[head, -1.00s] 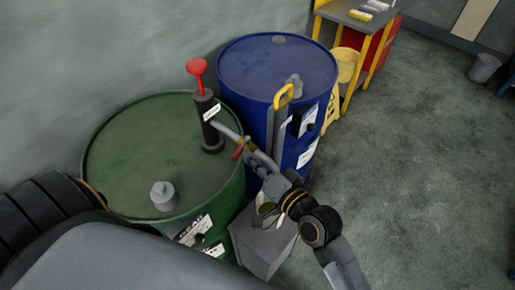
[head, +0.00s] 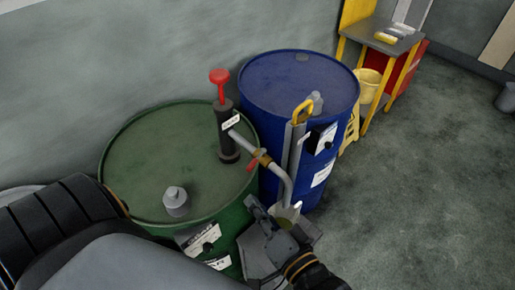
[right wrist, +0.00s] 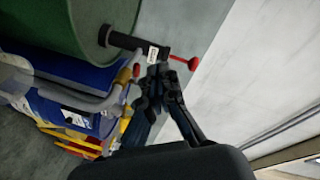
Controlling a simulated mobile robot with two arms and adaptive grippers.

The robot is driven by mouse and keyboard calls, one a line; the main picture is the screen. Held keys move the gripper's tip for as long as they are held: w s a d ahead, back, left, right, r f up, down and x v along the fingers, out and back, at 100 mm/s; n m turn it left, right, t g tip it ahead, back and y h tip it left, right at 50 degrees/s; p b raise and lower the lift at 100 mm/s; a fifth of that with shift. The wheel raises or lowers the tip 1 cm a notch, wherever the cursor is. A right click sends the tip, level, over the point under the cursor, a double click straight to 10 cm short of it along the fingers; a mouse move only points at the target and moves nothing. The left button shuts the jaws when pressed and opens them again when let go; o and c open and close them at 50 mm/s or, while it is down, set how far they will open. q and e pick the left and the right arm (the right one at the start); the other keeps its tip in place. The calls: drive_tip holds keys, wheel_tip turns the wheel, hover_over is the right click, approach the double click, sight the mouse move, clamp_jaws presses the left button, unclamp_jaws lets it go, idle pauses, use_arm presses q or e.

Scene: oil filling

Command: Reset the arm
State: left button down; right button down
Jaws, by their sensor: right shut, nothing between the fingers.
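My right gripper (head: 255,205) is low in front of the gap between the two drums, beside the pump's spout. In the right wrist view its fingers (right wrist: 158,75) are together with nothing between them. The black hand pump (head: 228,135) with a red handle stands upright on the green drum (head: 150,160). Its grey spout (head: 280,168) curves down toward a pale metal vessel (head: 287,211) next to the gripper; I cannot tell whether gripper and vessel touch. The pump's red knob also shows in the right wrist view (right wrist: 180,62). My left gripper is not seen.
A blue drum (head: 285,85) stands behind, with a yellow-handled tool (head: 299,115) at its front. A yellow bucket (head: 368,85) and a shelf (head: 380,35) are beyond. The floor (head: 430,170) at the right is open.

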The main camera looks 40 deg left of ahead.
drive_tip(key=shift+d, duration=0.1)
drive_tip(key=w+d+f+m+t+h+b, duration=0.1)
drive_tip(key=w+d+f+h, duration=0.15)
drive_tip(key=f, duration=0.75)
drive_tip(key=w+d+f+h, duration=0.2)
drive_tip(key=w+d+f, duration=0.2)
drive_tip(key=f, duration=0.6)
drive_tip(key=s+d+f+g+h+b, duration=0.1)
drive_tip(key=d+f+h, duration=0.2)
drive_tip(key=d+f, duration=0.6)
drive_tip(key=s+d+f+h+b, duration=0.15)
drive_tip(key=d+f, duration=0.25)
drive_tip(key=f, duration=0.8)
drive_tip(key=s+d+f+g+h, duration=0.1)
drive_tip(key=s+d+f+h, duration=0.1)
drive_tip(key=s+d+f, duration=0.3)
drive_tip(key=s+d+f+g+h, duration=0.1)
drive_tip(key=s+d+f+h, duration=0.1)
drive_tip(key=s+d+f, duration=0.4)
drive_tip(key=s+d+f+g+h, duration=0.1)
drive_tip(key=s+d+f, duration=0.4)
drive_tip(key=s+d, duration=0.1)
drive_tip(key=s+d+f+n+g+h+b, duration=0.1)
drive_tip(key=s+d+f+g, duration=0.1)
drive_tip(key=s+d+f, duration=0.3)
drive_tip(key=s+d, duration=0.1)
drive_tip(key=s, duration=0.3)
drive_tip(key=shift+s, duration=0.2)
